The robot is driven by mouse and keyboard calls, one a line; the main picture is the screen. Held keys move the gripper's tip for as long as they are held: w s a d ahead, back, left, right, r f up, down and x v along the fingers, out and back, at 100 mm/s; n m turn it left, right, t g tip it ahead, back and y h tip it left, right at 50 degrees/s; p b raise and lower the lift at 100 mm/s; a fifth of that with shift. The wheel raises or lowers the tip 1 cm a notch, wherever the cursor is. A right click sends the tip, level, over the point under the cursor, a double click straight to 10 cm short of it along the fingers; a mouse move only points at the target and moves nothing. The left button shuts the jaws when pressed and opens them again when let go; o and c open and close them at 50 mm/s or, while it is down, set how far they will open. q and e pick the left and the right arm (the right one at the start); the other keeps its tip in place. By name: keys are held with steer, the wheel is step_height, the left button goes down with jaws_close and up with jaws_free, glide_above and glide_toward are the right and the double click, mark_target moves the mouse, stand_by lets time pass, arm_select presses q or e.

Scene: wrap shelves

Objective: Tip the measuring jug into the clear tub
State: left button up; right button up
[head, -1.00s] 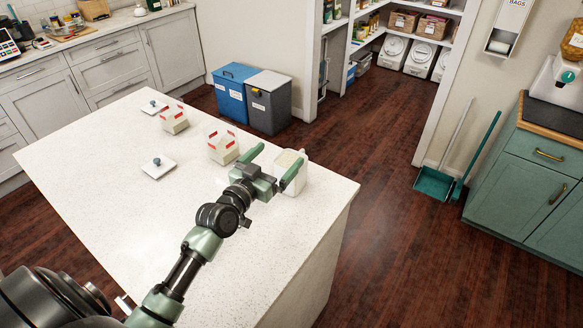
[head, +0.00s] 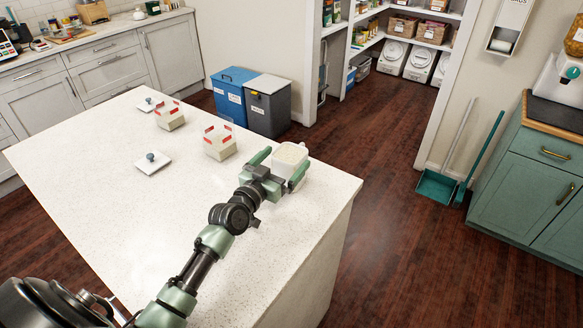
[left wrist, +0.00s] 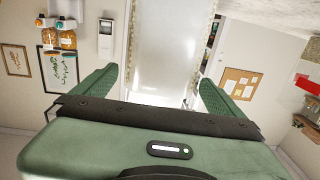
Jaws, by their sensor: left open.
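The measuring jug (head: 291,154), pale and see-through with whitish contents, stands upright near the island's right edge. In the left wrist view the jug (left wrist: 172,50) fills the space between and beyond the fingers. My left gripper (head: 280,165) is open, its fingers on either side of the jug's near part; I cannot tell whether they touch it. The gripper also shows in the left wrist view (left wrist: 160,80). A clear tub (head: 219,145) with red clips stands open to the jug's left, and a similar tub (head: 169,118) stands farther back. My right gripper is not in view.
A blue bin (head: 231,95) and a grey bin (head: 268,105) stand beyond the island. The island's left and front are clear.

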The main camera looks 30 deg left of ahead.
mark_target(297, 146)
arm_select(q)
steer(key=w, duration=0.4)
steer(key=shift+d, duration=0.15)
steer(key=c, duration=1.8)
steer(key=shift+r, duration=0.15)
steer(key=c, duration=0.3)
steer(key=shift+r, duration=0.1)
